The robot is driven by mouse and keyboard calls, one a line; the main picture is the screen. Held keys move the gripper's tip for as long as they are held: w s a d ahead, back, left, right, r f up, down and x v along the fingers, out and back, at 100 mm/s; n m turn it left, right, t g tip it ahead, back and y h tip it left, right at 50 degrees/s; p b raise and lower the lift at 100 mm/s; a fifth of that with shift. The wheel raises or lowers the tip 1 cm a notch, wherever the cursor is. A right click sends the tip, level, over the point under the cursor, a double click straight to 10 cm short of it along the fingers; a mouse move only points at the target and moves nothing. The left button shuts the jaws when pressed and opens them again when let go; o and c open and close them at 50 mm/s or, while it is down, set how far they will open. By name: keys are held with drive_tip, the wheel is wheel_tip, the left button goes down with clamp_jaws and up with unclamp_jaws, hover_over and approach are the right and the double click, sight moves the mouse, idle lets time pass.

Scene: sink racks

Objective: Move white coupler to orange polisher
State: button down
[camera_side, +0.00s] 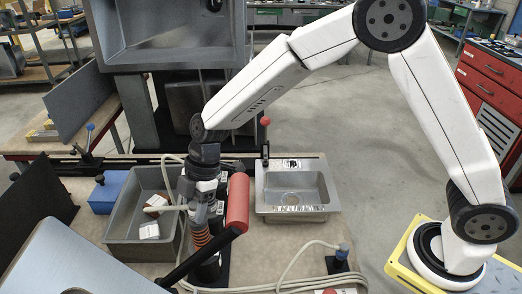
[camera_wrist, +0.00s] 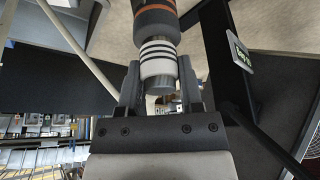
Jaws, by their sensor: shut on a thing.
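The white coupler (camera_wrist: 157,58), with dark stripes and a bare metal end, is between the two fingers of my gripper (camera_wrist: 160,84) in the wrist view. My gripper is shut on it. The dark grey polisher (camera_wrist: 154,20) with an orange band lines up with the coupler's far end. They appear to meet, but I cannot tell whether they are joined. In the side view my gripper (camera_side: 204,187) points down beside the grey sink, above an orange coiled part (camera_side: 200,236).
A deep grey sink (camera_side: 118,222) with small boxes stands left of my gripper. A shallow steel sink (camera_side: 296,213) is at right. A red cylinder on a black bar (camera_side: 237,203) stands close to my gripper. Pale hoses (camera_side: 300,254) cross the bench, and a blue box (camera_side: 107,193) sits at left.

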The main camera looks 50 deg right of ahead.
drive_tip(key=shift+c, duration=0.8)
unclamp_jaws()
drive_tip(key=v, duration=0.7)
drive_tip(key=shift+d+r, duration=0.2)
drive_tip(key=shift+r, duration=0.1)
drive_tip(key=s+d+f+m+t+h, duration=0.1)
drive_tip(key=s+d+f+m+h, duration=0.1)
drive_tip(key=s+d+m, duration=0.5)
drive_tip(key=s+d+f+m+t+h, duration=0.1)
drive_tip(key=s+d+f+m+h, duration=0.1)
drive_tip(key=s+d+m, duration=0.5)
drive_tip(key=d+f+m, duration=0.1)
drive_tip(key=d+m, duration=0.3)
drive_tip(key=d, duration=0.3)
drive_tip(key=shift+s+f+t, duration=0.35)
drive_tip(key=shift+f+t, duration=0.05)
